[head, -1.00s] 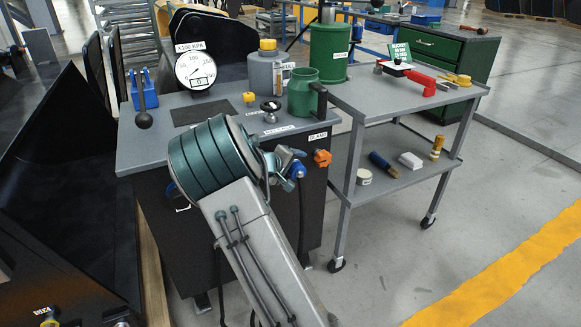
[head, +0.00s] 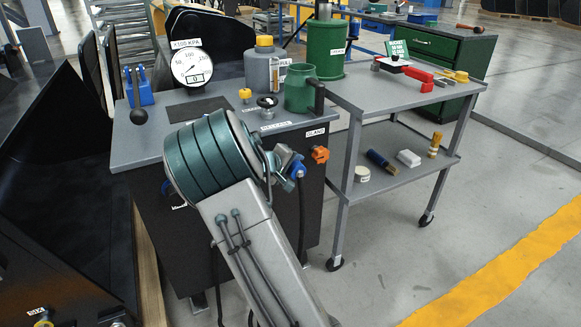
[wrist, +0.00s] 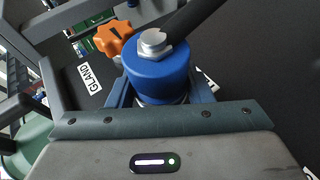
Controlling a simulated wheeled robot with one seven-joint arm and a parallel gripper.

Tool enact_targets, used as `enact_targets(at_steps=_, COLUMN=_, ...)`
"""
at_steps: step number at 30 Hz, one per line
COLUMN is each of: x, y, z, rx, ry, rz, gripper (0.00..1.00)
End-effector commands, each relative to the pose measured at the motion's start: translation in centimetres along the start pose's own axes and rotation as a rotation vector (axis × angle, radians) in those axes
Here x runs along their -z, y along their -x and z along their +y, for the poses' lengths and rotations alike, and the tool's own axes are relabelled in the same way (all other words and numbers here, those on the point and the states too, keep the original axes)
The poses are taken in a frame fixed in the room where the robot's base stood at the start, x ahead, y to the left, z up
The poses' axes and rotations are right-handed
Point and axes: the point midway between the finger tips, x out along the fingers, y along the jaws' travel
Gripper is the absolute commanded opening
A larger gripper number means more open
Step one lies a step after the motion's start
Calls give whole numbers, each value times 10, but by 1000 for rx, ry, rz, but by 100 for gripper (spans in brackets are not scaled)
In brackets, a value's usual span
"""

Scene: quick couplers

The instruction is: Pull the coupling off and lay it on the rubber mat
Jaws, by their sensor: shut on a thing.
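The coupling (wrist: 155,75) is a blue cylinder with a silver nut and a dark hose at its end. It fills the middle of the wrist view and shows small in the head view (head: 297,171), at the bench's front right corner. My gripper (wrist: 160,97) is shut on it, one blue finger on each side; in the head view my gripper (head: 289,168) is partly behind my arm. Whether the coupling still sits on its fitting is hidden. The rubber mat (head: 198,109) looks like the dark bare rectangle on the bench top.
An orange knob (head: 320,154) is close beside the coupling. The grey bench (head: 135,150) carries a gauge (head: 192,63) reading 0, a green mug (head: 300,92), a grey canister (head: 264,68) and small knobs. A grey cart (head: 345,90) stands to the right.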

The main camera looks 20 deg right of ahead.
Motion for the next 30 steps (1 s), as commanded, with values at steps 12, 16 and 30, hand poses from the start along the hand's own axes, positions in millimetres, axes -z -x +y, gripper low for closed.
enact_targets(at_steps=12, x=-16, y=6, z=-1, rx=0, ry=-2, rz=0, gripper=19)
enact_targets(at_steps=16, x=-20, y=8, z=-1, rx=0, ry=-2, rz=1, gripper=19)
enact_targets(at_steps=30, x=-24, y=10, z=1, rx=-1, ry=-2, rz=1, gripper=19)
